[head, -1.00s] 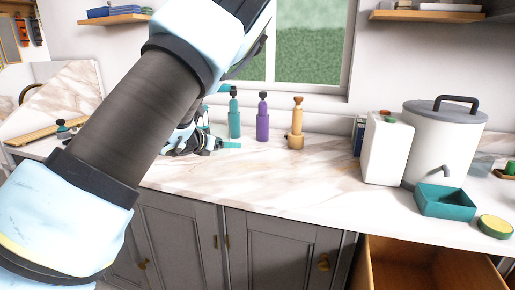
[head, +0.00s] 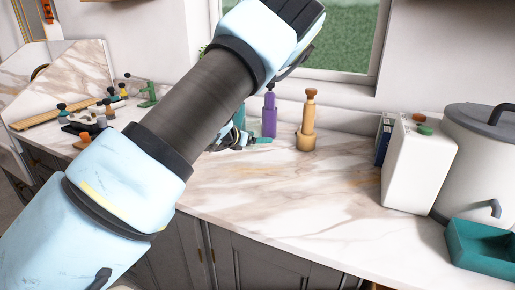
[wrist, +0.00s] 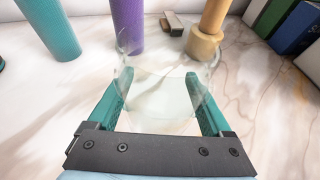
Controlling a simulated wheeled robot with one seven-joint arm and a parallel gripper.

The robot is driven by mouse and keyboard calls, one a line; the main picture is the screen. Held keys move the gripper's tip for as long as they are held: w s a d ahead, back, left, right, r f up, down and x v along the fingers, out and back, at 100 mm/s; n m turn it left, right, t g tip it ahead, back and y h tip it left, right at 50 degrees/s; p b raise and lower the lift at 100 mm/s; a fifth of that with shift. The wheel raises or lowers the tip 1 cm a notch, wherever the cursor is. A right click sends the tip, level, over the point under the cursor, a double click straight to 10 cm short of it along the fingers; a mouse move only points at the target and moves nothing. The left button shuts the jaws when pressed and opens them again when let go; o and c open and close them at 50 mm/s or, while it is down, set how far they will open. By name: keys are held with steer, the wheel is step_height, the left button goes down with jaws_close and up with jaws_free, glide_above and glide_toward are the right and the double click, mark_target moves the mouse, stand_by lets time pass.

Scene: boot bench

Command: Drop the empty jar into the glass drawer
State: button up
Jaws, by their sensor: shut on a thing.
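The empty jar (wrist: 166,104) is clear glass and shows in the wrist view between the two teal fingers of my gripper (wrist: 160,82). The fingers are shut on its sides. In the head view my gripper (head: 250,141) is over the marble counter, partly behind my arm, and I cannot make out the jar there. I cannot tell whether the jar touches the counter. An open wooden drawer is almost wholly below the head view; only a brown sliver (head: 372,286) shows at the bottom edge. I cannot see its contents.
A purple bottle (head: 270,116) and a tan wooden bottle (head: 307,124) stand behind my gripper; a teal one (wrist: 52,30) is to their left. A white box (head: 420,168), a white lidded container (head: 478,160) and a teal tray (head: 462,262) stand right. The middle counter is clear.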

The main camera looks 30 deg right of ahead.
mark_target(257, 157)
steer(key=shift+f+p, duration=0.7)
steer(key=shift+f, duration=1.9)
steer(key=shift+f, duration=0.2)
steer(key=o, duration=1.3)
steer(key=shift+o, duration=0.2)
steer(key=shift+r, duration=0.1)
